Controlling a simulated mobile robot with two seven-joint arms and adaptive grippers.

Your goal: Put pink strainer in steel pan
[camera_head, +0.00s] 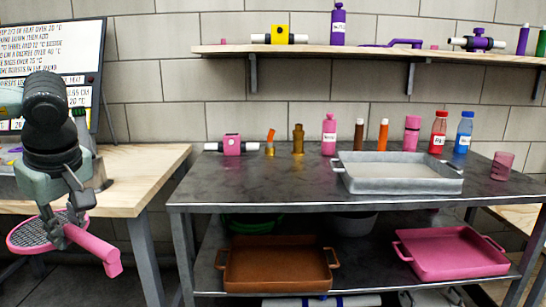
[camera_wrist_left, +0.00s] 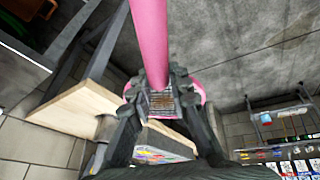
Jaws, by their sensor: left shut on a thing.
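My left gripper (camera_head: 67,229) is shut on the pink strainer (camera_head: 92,250) by its handle, in front of the wooden table at the left. The strainer's round mesh head (camera_head: 35,233) shows to the left of the fingers, and the pink handle end sticks out to the lower right. In the left wrist view, the pink handle (camera_wrist_left: 149,40) runs up from between the fingers (camera_wrist_left: 160,100). The steel pan (camera_head: 400,180) is a grey rectangular pan on top of the dark metal table at the right, well apart from the strainer. My right gripper is not in view.
Bottles, shakers and a pink cup (camera_head: 502,165) stand around the pan on the metal table (camera_head: 270,187). A brown pan (camera_head: 278,268) and a pink pan (camera_head: 450,257) sit on its lower shelf. A wall shelf (camera_head: 330,54) hangs above. The table's front left top is clear.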

